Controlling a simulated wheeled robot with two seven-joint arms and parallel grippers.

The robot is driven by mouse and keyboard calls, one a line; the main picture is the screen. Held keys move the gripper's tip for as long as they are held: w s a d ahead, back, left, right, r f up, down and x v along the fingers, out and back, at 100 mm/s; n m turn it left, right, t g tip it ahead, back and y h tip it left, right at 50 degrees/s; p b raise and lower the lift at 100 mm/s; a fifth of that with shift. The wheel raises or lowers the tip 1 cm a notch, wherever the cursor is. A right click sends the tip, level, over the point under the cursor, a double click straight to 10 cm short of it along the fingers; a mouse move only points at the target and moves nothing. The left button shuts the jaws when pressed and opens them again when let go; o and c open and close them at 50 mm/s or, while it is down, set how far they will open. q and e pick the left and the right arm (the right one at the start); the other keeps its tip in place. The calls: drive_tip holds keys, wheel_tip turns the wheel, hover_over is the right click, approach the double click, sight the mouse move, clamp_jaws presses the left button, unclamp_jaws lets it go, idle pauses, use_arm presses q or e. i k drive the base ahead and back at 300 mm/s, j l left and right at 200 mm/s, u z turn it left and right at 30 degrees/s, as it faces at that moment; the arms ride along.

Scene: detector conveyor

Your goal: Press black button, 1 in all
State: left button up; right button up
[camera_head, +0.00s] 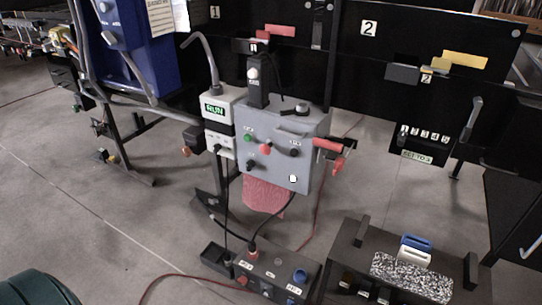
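A grey control box (283,170) stands upright near the middle of the view. Its front carries a green button (248,138), a red button (265,149), a black round control (294,152) at the right and another black control (250,165) at the lower left. The controls are small, so I cannot tell for sure which black one is a push button. Neither of my grippers is in view, and nothing of mine covers the front of the box.
A red-handled part (328,145) sticks out at the box's right side. A low dark box with buttons (275,272) sits in front, with cables running up. A dark stand (345,255) bears blue and white blocks at lower right. Open grey floor (110,225) lies left.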

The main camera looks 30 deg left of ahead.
sight(294, 152)
drive_tip(key=i+j, duration=0.15)
drive_tip(key=j, duration=0.25)
drive_tip(key=i+j, duration=0.1)
drive_tip(key=j, duration=0.25)
drive_tip(key=i+j, duration=0.15)
drive_tip(key=j, duration=0.25)
drive_tip(key=i+j, duration=0.1)
drive_tip(key=j, duration=0.3)
drive_tip(key=i+j, duration=0.15)
drive_tip(key=j, duration=0.2)
drive_tip(key=i+j, duration=0.1)
drive_tip(key=j, duration=0.3)
